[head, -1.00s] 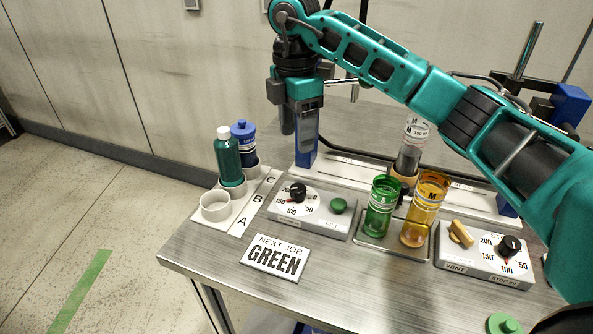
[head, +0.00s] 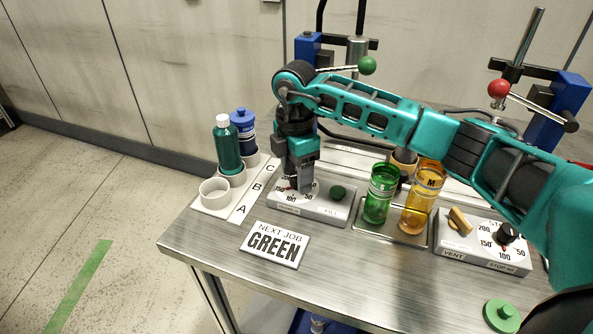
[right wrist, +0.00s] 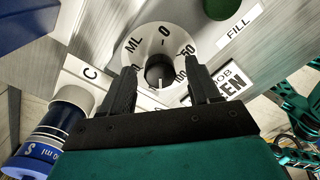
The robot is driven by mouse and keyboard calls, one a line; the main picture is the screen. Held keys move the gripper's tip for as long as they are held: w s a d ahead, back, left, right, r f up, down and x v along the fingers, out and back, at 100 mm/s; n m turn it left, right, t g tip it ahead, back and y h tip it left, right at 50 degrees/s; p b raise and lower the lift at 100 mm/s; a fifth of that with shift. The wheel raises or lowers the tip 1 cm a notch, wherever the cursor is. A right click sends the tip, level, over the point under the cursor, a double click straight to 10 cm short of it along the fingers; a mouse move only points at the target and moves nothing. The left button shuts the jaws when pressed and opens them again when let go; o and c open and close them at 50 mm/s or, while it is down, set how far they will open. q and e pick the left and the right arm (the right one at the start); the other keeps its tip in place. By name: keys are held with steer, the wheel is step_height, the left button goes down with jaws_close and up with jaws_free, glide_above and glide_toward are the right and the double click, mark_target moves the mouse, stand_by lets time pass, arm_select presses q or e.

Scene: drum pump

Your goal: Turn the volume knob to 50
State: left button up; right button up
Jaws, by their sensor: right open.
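The volume knob (right wrist: 160,68) is black and sits on a white dial (right wrist: 149,46) with figures around it, on the panel (head: 325,210) that has the green FILL button (head: 338,193). In the right wrist view a light mark shows on the knob's lower side; I cannot read its exact setting. My right gripper (right wrist: 162,88) points down over the dial, its open fingers on either side of the knob. I cannot tell whether they touch it. In the head view my right gripper (head: 301,184) hides the knob. My left gripper is not in view.
Green (head: 380,195) and amber (head: 421,205) cylinders stand on a tray right of the panel. A second panel (head: 482,250) with VENT lever and dial lies further right. Bottles stand in a white rack at left. A NEXT JOB GREEN sign (head: 274,244) lies in front.

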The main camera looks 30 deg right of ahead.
steer(key=shift+c, duration=0.7)
steer(key=c, duration=0.9)
